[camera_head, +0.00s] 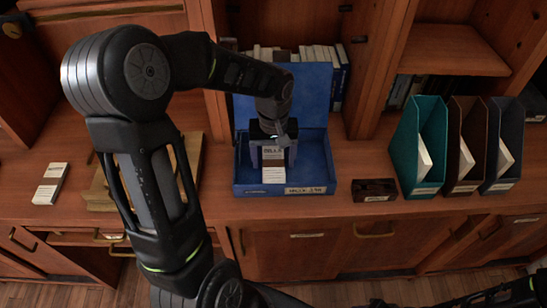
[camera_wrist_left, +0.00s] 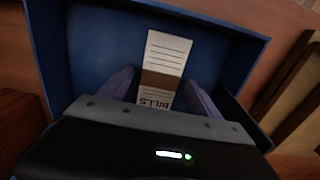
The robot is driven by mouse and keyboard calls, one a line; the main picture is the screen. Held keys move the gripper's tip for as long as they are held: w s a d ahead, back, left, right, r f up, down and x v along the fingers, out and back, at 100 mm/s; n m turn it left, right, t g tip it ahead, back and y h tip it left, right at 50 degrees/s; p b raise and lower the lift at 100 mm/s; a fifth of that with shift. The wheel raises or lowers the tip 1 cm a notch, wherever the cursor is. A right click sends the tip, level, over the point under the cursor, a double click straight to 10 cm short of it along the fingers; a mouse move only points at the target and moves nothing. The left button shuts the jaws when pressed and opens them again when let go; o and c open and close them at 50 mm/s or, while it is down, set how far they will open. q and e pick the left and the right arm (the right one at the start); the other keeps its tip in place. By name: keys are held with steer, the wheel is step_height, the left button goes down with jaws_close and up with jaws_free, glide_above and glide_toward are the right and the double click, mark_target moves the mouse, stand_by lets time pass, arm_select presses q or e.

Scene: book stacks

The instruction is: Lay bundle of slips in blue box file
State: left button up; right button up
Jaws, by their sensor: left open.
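The blue box file (camera_head: 310,172) stands open on the desk with its lid raised at the back. A bundle of white slips (camera_head: 273,175) with a brown band lies inside it, toward the front middle. In the left wrist view the bundle (camera_wrist_left: 167,52) lies flat on the box floor, with "BILLS" on its near end. My left gripper (camera_head: 272,153) reaches down into the box, its fingers (camera_wrist_left: 158,88) open on either side of the bundle, with gaps showing. My right gripper cannot be made out.
Another white slip bundle (camera_head: 50,183) lies at the left of the desk. A wooden board or tray (camera_head: 98,192) is partly behind my left arm. A small dark box (camera_head: 375,189) sits right of the box file, then teal (camera_head: 420,145), brown (camera_head: 466,145) and dark (camera_head: 504,145) upright files.

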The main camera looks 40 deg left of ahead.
mark_target(273, 163)
arm_select(q)
step_height(273, 163, up, 12)
stand_by(0.4)
stand_by(0.5)
